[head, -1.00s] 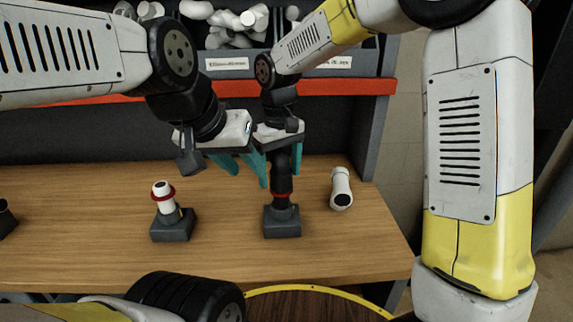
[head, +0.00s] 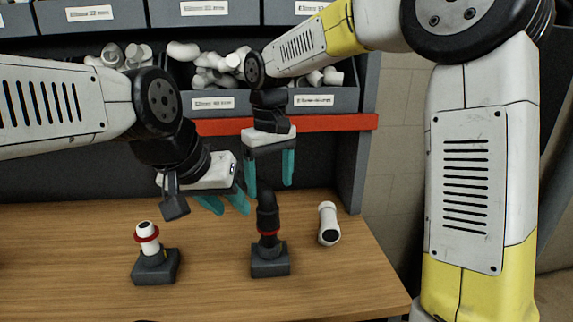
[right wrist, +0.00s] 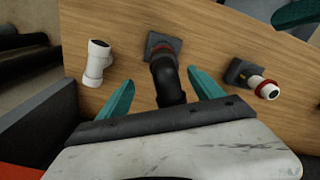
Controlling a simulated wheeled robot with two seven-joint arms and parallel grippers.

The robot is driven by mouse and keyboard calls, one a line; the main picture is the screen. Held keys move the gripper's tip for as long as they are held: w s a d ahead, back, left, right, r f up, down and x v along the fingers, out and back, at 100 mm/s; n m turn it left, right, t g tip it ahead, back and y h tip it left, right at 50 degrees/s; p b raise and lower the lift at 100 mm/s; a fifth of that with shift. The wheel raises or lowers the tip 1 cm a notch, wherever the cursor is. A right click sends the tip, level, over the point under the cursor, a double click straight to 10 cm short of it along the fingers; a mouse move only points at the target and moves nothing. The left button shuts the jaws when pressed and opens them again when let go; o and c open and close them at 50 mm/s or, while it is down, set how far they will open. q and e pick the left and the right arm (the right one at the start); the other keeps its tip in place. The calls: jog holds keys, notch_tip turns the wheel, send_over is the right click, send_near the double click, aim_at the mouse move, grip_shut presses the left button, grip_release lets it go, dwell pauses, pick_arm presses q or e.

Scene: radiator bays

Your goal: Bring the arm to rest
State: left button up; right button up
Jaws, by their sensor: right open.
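My right gripper (head: 269,182) points down and is open. It is directly above a black elbow fitting (head: 268,215) with a red ring, which stands upright in a dark base (head: 270,262). In the right wrist view the black fitting (right wrist: 168,85) appears between the two teal fingers, and nothing is gripped. My left gripper (head: 234,211) is lower and to the left, tilted, with its two teal fingers apart and nothing between them. It hangs over the bench between the black fitting and a white fitting.
The white fitting (head: 146,236) with a red ring stands in another dark base (head: 156,268). A loose white elbow (head: 328,222) lies at the right of the wooden bench (head: 210,285). Behind are a red rail (head: 330,122) and grey bins (head: 210,104) of white fittings.

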jog(key=s+d+r+m+t+y, duration=0.1)
jog(key=s+d+r+m, duration=0.15)
jog(key=d, duration=0.45)
jog(key=s+d+r+m+t, duration=0.1)
jog(key=s+d+r+t, duration=0.15)
jog(key=d, duration=0.45)
jog(key=s+d+f+m+t+y, duration=0.1)
jog(key=s+d+m, duration=0.3)
jog(key=s+d, duration=0.5)
jog(key=shift+s+f+t, duration=0.35)
jog(key=shift+f+t, duration=0.25)
jog(key=shift+t, duration=0.15)
